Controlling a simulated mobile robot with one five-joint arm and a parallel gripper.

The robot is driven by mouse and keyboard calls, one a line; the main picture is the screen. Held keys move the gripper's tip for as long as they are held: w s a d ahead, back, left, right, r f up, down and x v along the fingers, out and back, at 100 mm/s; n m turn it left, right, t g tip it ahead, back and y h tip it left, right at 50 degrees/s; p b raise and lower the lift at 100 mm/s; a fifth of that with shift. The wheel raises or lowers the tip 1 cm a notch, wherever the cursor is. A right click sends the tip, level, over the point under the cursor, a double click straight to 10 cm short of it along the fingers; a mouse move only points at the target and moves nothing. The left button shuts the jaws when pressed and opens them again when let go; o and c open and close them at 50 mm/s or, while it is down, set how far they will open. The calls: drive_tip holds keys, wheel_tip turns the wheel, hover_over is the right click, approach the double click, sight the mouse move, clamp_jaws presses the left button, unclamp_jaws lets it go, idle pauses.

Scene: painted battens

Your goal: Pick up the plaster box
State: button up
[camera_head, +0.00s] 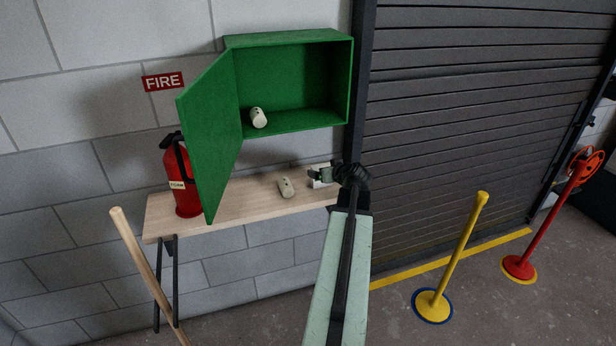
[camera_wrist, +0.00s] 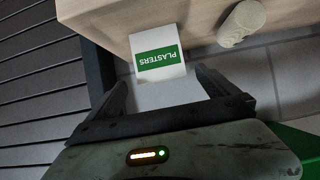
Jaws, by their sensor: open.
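The plaster box (camera_wrist: 158,52) is white with a green label reading PLASTERS, upside down in the wrist view. It sits at the edge of the wooden bench, and in the head view the box (camera_head: 317,182) is partly hidden by my gripper (camera_head: 322,174). In the wrist view my gripper (camera_wrist: 162,80) is open, one finger on each side of the near part of the box. I cannot tell whether either finger touches it.
A pale roll (camera_head: 286,188) lies on the bench (camera_head: 240,205) left of the box; another roll (camera_head: 259,118) is in the open green cabinet (camera_head: 290,80) above. A red extinguisher (camera_head: 183,180) stands at the bench's left. A yellow post (camera_head: 460,250) stands right.

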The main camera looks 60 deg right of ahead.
sight(315, 185)
drive_tip(key=shift+w+d, duration=0.1)
drive_tip(key=shift+w, duration=0.1)
drive_tip(key=shift+s+d, duration=0.1)
drive_tip(key=b+x, duration=0.3)
drive_tip(key=x, duration=0.5)
drive_tip(key=shift+b, duration=0.4)
drive_tip(key=shift+a+r, duration=0.1)
drive_tip(key=shift+a, duration=0.1)
drive_tip(key=c, duration=1.4)
